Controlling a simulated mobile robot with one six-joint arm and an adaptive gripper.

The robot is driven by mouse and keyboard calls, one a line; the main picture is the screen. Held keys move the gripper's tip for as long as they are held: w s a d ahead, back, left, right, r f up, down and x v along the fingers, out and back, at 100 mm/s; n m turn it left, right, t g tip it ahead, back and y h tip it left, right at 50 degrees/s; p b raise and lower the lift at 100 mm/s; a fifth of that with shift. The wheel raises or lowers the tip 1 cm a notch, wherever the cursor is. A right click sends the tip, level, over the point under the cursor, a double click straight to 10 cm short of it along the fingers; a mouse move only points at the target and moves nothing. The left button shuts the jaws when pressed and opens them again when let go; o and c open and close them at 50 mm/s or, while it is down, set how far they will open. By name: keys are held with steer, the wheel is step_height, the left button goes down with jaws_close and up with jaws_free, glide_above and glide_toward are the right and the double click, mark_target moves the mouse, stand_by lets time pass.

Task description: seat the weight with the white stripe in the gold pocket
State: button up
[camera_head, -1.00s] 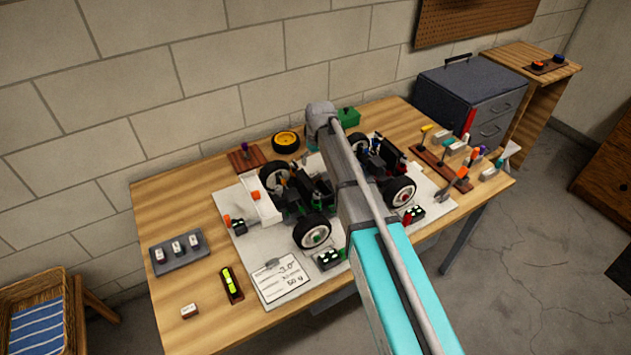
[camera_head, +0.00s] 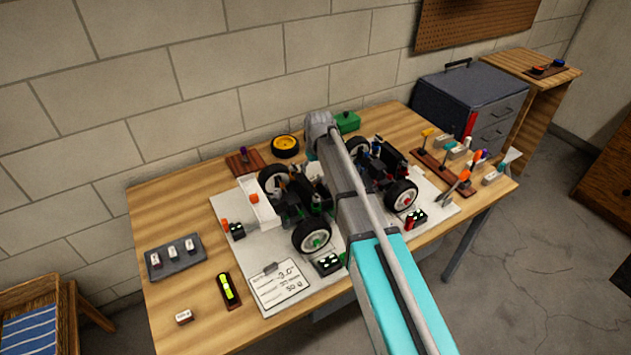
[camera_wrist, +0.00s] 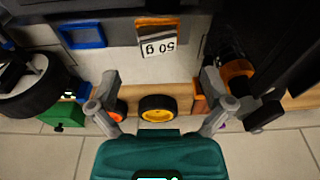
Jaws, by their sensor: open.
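My gripper (camera_wrist: 160,82) is open in the wrist view, its two fingers apart and nothing visibly gripped between them. Ahead of the fingers, a block with a white face marked "50 g" (camera_wrist: 157,46), upside down in this view, is at the near edge of an orange-brown frame (camera_wrist: 148,23), which looks like the gold pocket. I cannot tell whether it sits fully down in it, and I see no clear stripe. A blue frame (camera_wrist: 82,36) is to the left and looks empty. In the head view my arm hides the gripper and this part of the car (camera_head: 292,200).
A grey tray (camera_head: 158,271) with several pale-topped weights and a loose weight (camera_head: 184,317) are at the table's left. A yellow wheel (camera_head: 285,145), a green box (camera_head: 347,121) and a tool rack (camera_head: 430,166) surround the car.

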mark_target(315, 177)
steer(key=shift+w+d+f+b, duration=0.1)
steer(key=shift+d+f+b, duration=0.05)
steer(key=shift+f+b, duration=1.45)
steer(key=shift+w+f+b, duration=0.1)
steer(key=shift+f+b, duration=0.65)
steer(key=shift+f, duration=0.15)
steer(key=c, duration=1.3)
steer(key=shift+r, duration=0.1)
step_height(315, 177, up, 3)
steer(key=p, duration=0.3)
steer(key=shift+c, duration=0.4)
steer(key=s+d+r+p, duration=0.1)
steer(key=s+r+p, duration=0.4)
steer(key=r+p, duration=0.1)
steer(key=shift+d+r+p, duration=0.2)
steer(key=shift+r+p, duration=0.15)
steer(key=shift+p, duration=0.1)
steer(key=s+d+r+p, duration=0.2)
steer(key=s+r+p, duration=0.1)
steer(key=s, duration=0.5)
steer(key=shift+s+d, duration=0.2)
steer(key=shift+d, duration=0.1)
